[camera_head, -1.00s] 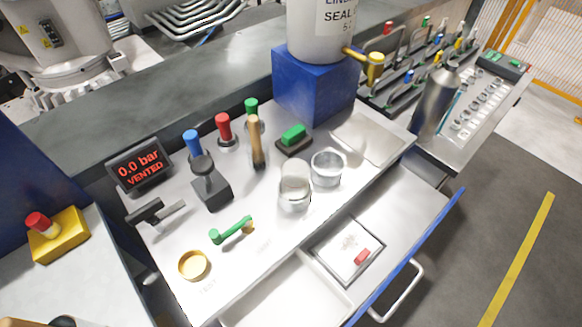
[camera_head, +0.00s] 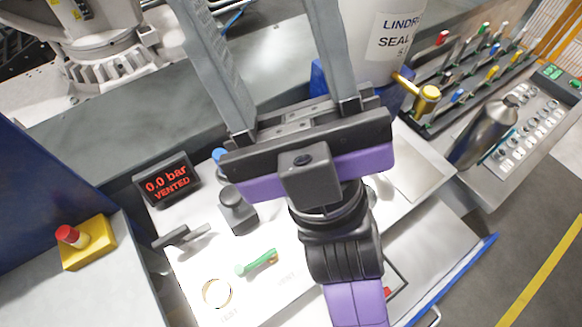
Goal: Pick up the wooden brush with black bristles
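The wooden brush with black bristles is not visible now. Earlier, an upright tan wooden handle with a dark lower end stood in the middle of the white bench top (camera_head: 210,262), and my gripper and arm now cover that spot. My gripper (camera_head: 252,25) fills the upper middle of the head view, seen from behind, with a purple and black body. Its two long grey fingers point up the picture, spread wide with nothing visible between them. Their tips run to the top edge.
A pressure display (camera_head: 167,186), a black knob block (camera_head: 238,212), a green handle (camera_head: 257,262) and a brass ring (camera_head: 216,292) sit on the bench. A labelled white cylinder (camera_head: 385,40) with a yellow valve (camera_head: 427,98) stands behind right. A metal bottle (camera_head: 485,132) is further right.

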